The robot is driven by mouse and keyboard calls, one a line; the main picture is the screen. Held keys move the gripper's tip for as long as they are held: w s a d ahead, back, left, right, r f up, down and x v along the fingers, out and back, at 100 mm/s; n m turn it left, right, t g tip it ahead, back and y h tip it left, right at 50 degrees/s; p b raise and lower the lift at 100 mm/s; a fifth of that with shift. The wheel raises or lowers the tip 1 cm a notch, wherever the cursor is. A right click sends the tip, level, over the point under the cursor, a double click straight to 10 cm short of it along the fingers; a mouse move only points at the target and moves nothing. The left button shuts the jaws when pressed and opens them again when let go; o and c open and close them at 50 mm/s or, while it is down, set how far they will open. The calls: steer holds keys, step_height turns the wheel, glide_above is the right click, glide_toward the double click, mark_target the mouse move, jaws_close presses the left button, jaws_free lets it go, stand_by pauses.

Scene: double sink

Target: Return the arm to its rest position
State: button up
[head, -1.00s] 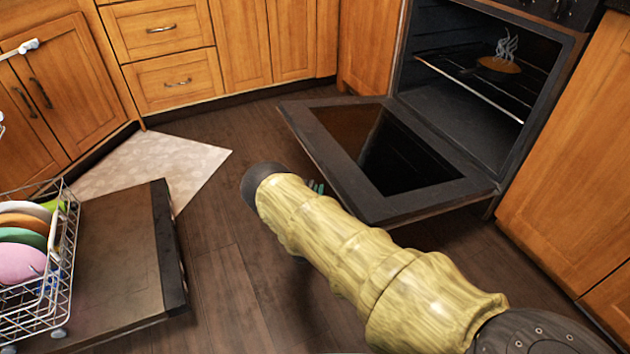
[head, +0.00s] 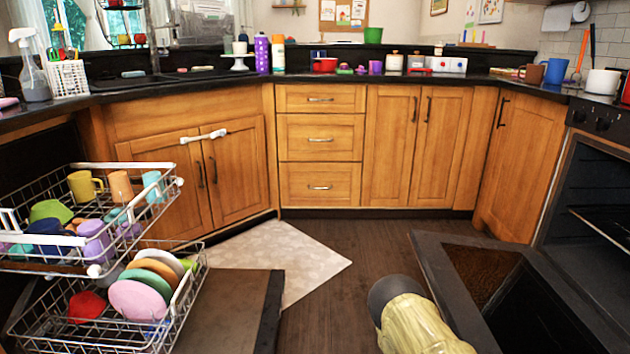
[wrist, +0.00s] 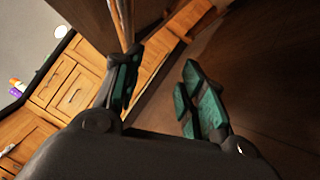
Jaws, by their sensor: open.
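My arm, in a yellow ribbed sleeve with a dark end, shows at the bottom of the head view, right of centre, low beside the open oven door (head: 440,270). My gripper (wrist: 160,85) shows in the wrist view with its two dark and teal fingers spread apart. Nothing is between the fingers. In the head view the gripper itself is hidden.
The oven (head: 590,190) stands open at right, its door lowered. At left, pulled-out dishwasher racks (head: 95,268) hold cups and plates above the lowered dishwasher door (head: 225,310). A pale mat (head: 285,255) lies on the floor. Floor between the two doors is clear.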

steer(key=s+a+f+m+g+y, duration=0.2)
steer(key=s+m+g, duration=0.1)
steer(key=s, duration=0.5)
steer(key=s+a+f+m+g+y+p, duration=0.1)
steer(key=s+a+f+m+g+y, duration=0.15)
steer(key=s, duration=0.55)
steer(key=s+a+f+m+g+y, duration=0.2)
steer(key=s+m+g, duration=0.2)
steer(key=s, duration=0.4)
steer(key=s+a+r+m+g+y, duration=0.2)
steer(key=s+a+r, duration=0.15)
steer(key=s, duration=0.45)
steer(key=s+a+r+m+g+y+p, duration=0.1)
steer(key=s+a+r+m+g, duration=0.2)
steer(key=s, duration=0.5)
steer(key=s+a+r+m+g+y, duration=0.1)
steer(key=s+a+r+g+y, duration=0.1)
steer(key=s+a, duration=0.45)
step_height(320, 180, up, 38)
steer(key=s+d+p, duration=0.1)
steer(key=p, duration=3.7)
steer(key=shift+d+f, duration=0.15)
steer(key=shift+d, duration=0.15)
steer(key=shift+s, duration=0.15)
steer(key=shift+c, duration=0.6)
